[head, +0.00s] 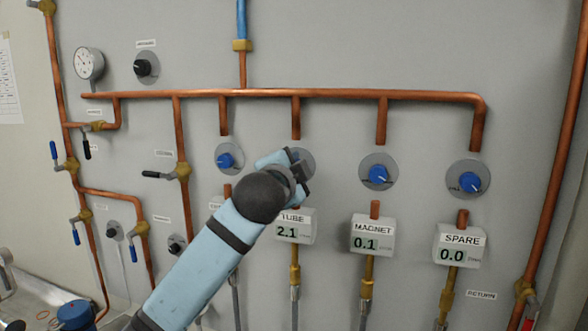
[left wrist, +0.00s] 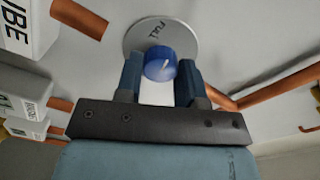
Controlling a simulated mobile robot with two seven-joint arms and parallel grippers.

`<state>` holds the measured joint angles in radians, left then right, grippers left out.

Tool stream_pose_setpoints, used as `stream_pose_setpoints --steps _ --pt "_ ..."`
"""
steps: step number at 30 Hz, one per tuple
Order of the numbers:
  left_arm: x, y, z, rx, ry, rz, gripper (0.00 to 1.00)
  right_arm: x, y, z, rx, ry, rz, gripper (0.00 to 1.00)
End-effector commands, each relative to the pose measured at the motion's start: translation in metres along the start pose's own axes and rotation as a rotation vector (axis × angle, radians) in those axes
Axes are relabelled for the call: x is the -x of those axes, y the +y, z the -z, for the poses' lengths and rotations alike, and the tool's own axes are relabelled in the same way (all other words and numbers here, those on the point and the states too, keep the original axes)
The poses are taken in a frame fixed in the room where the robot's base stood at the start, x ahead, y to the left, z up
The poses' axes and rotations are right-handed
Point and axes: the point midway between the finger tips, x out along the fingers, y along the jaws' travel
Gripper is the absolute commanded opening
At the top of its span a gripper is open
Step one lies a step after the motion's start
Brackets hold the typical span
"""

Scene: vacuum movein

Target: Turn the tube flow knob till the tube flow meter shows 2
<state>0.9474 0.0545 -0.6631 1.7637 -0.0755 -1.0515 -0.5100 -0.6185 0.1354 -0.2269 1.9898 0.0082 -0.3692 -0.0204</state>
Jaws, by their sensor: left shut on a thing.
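The tube flow knob (left wrist: 160,66) is blue with a white mark and sits on a round grey plate (left wrist: 172,36) in the left wrist view. In the head view my left gripper (head: 297,166) covers most of this knob, with the plate's edge showing around it. My left gripper's fingers (left wrist: 161,80) stand on both sides of the knob and are shut on it. The tube flow meter (head: 294,227) is a white box below the knob and reads 2.1. My right gripper is not in view.
The magnet knob (head: 378,174) and spare knob (head: 470,182) are to the right, over meters reading 0.1 (head: 372,238) and 0.0 (head: 458,247). Another blue knob (head: 226,160) is to the left. A copper pipe (head: 300,94) runs above the knobs.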

Motion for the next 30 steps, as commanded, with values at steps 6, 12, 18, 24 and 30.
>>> stream_pose_setpoints --steps 6,12,18,24,30 --pt "0.0001 -0.0004 0.0002 0.086 0.0 0.0 0.12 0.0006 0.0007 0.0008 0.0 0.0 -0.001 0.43" --pt "0.0001 -0.0008 0.0004 0.116 0.001 0.001 0.12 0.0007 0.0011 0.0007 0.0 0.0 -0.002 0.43" --pt "0.0002 -0.0008 0.0004 0.121 0.001 0.001 0.12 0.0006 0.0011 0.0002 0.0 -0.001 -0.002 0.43" --pt "0.0002 -0.0008 0.0005 0.121 0.001 0.001 0.12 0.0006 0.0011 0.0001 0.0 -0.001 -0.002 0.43" --pt "0.0002 -0.0006 0.0004 0.12 0.001 0.001 0.61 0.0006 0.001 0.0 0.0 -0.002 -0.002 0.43"
